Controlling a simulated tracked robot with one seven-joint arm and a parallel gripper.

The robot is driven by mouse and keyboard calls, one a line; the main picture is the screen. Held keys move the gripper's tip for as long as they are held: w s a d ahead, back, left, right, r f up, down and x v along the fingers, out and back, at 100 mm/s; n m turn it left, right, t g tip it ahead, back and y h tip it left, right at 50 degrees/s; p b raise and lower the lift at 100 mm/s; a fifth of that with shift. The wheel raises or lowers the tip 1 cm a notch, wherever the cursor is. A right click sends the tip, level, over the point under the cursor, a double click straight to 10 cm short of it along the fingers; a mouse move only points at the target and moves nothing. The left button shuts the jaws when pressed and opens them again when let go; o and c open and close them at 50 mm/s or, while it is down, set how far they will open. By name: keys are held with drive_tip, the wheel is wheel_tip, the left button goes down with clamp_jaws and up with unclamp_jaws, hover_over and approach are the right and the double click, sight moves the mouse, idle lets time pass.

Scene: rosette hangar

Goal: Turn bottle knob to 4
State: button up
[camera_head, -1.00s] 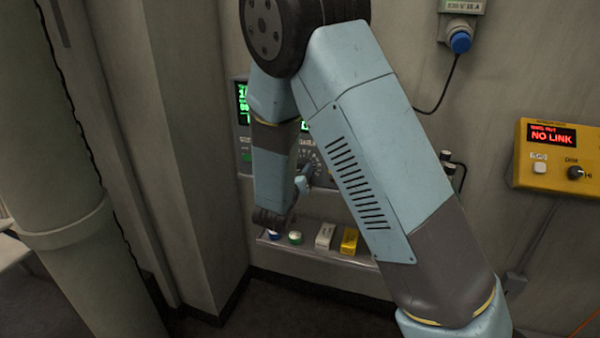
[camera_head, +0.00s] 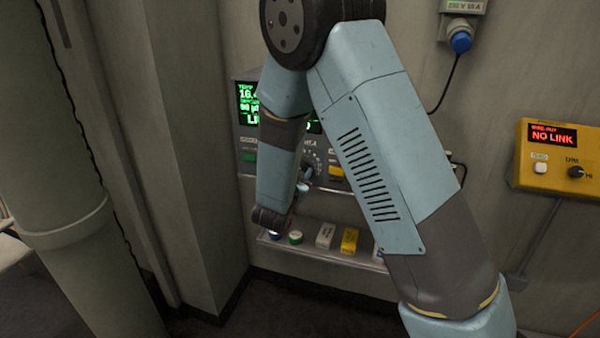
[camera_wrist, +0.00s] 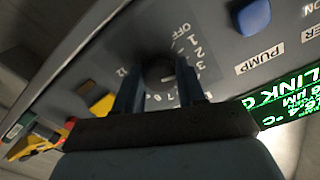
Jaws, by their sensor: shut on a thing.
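The bottle knob (camera_wrist: 160,72) is a dark round dial on the grey panel (camera_head: 240,148). In the wrist view its scale reads OFF, 1, 2, 3 on one side, with 7, 8 and 12 also legible. My gripper (camera_wrist: 158,82) has its two dark fingers on either side of the knob and is shut on it. The knob's pointer and the number it marks cannot be made out. In the head view my gripper (camera_head: 303,187) is small at the panel's dial, and my arm covers part of the panel.
A green-lit display (camera_head: 248,103) sits on the panel, with a yellow button (camera_head: 337,172) near the dial. A shelf (camera_head: 312,251) below holds several small items, including a yellow box (camera_head: 349,241). A yellow NO LINK unit (camera_head: 553,157) hangs at the right.

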drive_tip(key=shift+m, duration=3.5)
drive_tip(key=o, duration=1.1)
drive_tip(key=shift+c, duration=0.2)
drive_tip(key=shift+s, duration=0.1)
drive_tip(key=v, duration=1.3)
drive_tip(key=shift+s+a, duration=0.15)
drive_tip(key=shift+s, duration=0.1)
